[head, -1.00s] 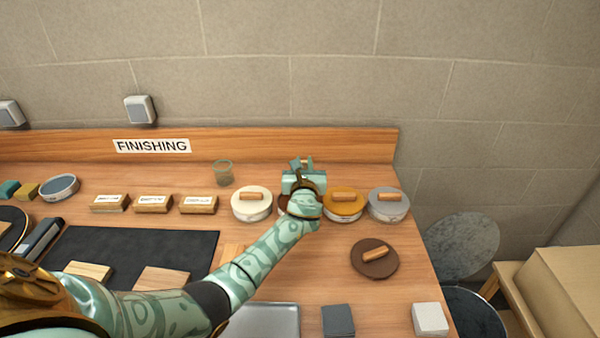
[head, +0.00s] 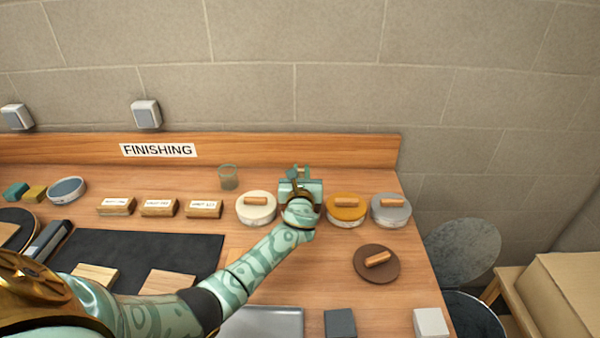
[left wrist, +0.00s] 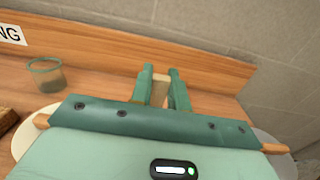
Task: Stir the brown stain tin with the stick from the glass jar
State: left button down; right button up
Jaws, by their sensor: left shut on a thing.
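My left gripper (head: 301,173) is shut on a pale wooden stick; in the left wrist view the stick (left wrist: 160,92) shows between the two green fingers. The gripper is over the spot between the white-lidded tin (head: 257,207) and the amber-lidded tin (head: 346,208). The brown stain tin is hidden behind my gripper and wrist, so I cannot tell whether the stick's lower end is in it. A brown lid with a wooden handle (head: 377,263) lies on the bench at right. The glass jar (head: 228,178) stands at the back, with no stick visible in it.
A grey-lidded tin (head: 391,209) stands right of the amber one. Several labelled wooden blocks (head: 159,208) stand left of the white tin. A wooden back rail (head: 350,149) runs behind everything. A dark mat (head: 140,257) and a metal tray (head: 265,322) lie nearer me.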

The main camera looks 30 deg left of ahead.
pick_arm(q)
jog(key=shift+r+p, duration=1.9)
jog(key=shift+r, duration=0.15)
notch_tip(320, 180, up, 5)
jog(key=p, duration=0.4)
jog(key=shift+r+p, duration=0.1)
jog(key=shift+p, duration=0.3)
jog(key=shift+f, duration=0.2)
jog(key=shift+w, duration=0.1)
